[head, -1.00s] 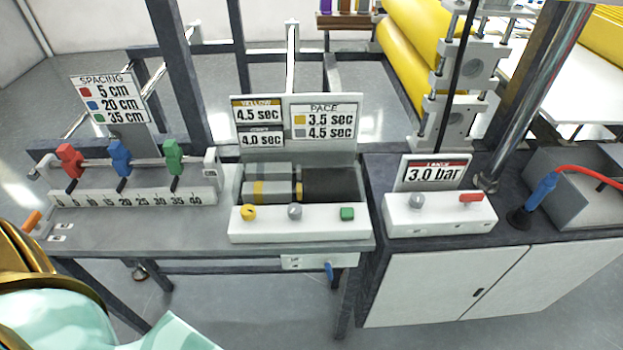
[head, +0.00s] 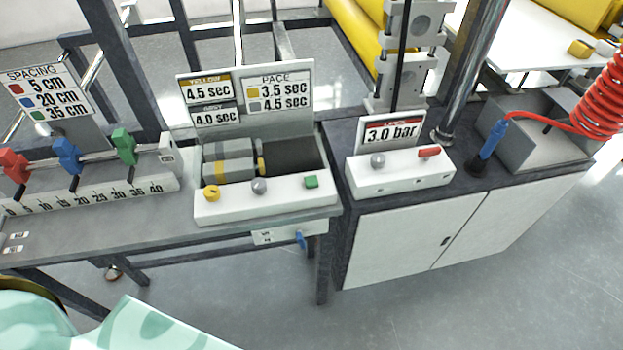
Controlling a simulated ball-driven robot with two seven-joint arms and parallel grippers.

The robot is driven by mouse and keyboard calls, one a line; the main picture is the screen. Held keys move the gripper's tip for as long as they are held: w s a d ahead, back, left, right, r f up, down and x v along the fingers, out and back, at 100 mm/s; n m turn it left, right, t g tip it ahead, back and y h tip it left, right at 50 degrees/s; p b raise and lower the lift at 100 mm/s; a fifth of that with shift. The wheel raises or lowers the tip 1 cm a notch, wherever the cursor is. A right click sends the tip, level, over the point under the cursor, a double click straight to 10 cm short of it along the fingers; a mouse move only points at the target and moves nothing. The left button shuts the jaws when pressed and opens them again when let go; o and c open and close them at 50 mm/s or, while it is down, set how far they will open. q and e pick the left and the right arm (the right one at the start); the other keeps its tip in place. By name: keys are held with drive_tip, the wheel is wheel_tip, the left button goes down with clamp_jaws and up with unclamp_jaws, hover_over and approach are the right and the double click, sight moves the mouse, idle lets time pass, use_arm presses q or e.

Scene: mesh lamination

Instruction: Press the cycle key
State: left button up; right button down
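A second white box (head: 400,180) on the cabinet carries a grey knob (head: 377,160) and a red key (head: 429,152) under a "3.0 bar" sign (head: 391,133). No key is labelled as the cycle key in a way I can read. Neither of my grippers shows.
A spacing rail with red (head: 13,163), blue (head: 67,153) and green (head: 122,145) sliders is at left. A blue-handled tool (head: 490,143) with a red coiled hose (head: 600,105) stands at right. Floor in front is clear.

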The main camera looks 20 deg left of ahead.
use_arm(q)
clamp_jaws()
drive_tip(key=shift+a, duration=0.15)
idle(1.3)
